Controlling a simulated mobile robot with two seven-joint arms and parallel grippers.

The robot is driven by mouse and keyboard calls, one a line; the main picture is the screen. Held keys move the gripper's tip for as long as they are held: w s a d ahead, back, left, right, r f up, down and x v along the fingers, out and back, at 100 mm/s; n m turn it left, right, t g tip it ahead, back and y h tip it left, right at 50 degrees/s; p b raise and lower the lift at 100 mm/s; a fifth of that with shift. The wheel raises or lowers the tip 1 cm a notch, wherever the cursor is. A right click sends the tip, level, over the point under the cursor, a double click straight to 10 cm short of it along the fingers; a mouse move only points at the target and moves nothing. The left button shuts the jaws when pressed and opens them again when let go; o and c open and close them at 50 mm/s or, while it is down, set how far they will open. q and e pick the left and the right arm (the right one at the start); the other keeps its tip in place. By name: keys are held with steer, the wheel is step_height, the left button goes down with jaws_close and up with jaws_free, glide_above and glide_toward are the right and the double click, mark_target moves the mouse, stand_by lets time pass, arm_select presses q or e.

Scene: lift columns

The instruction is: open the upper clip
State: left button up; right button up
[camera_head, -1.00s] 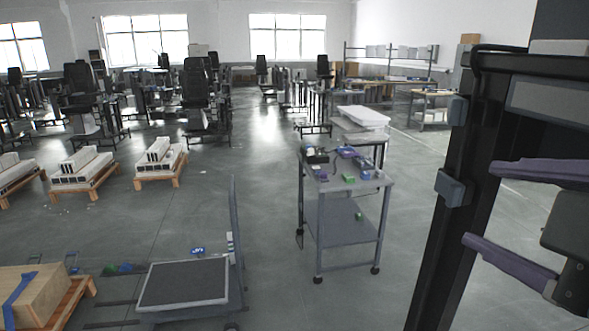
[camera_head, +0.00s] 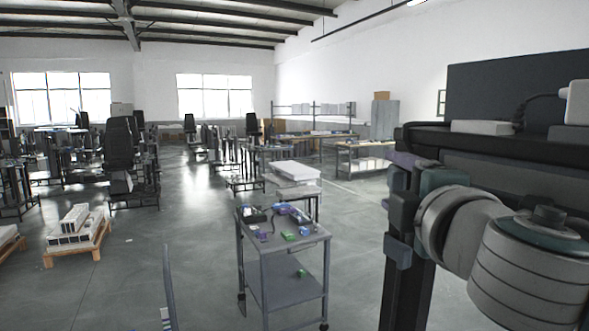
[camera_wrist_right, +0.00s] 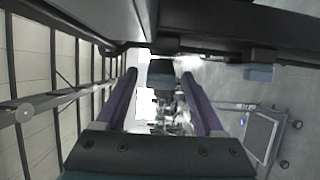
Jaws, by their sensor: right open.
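A tall black column (camera_head: 408,290) stands at the right of the head view. Its lower clip (camera_head: 398,250), a small blue-grey block, juts from its left side. My right gripper (camera_head: 396,181) is at the column above that clip, with the wrist covering much of the column. In the right wrist view the upper clip (camera_wrist_right: 161,74) is a dark grey-blue block between my two open purple fingers, with gaps on both sides. The lower clip (camera_wrist_right: 258,72) shows to its right, outside the fingers. The upper clip is mostly hidden in the head view. My left gripper is not in view.
A grey trolley (camera_head: 262,262) with small coloured parts stands left of the column. A white-topped stack (camera_head: 292,172) is behind it. A wooden pallet (camera_head: 78,245) with pale parts is at left. Open floor lies between them.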

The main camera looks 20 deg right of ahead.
steer(key=shift+w, duration=0.15)
jaws_close()
stand_by(0.5)
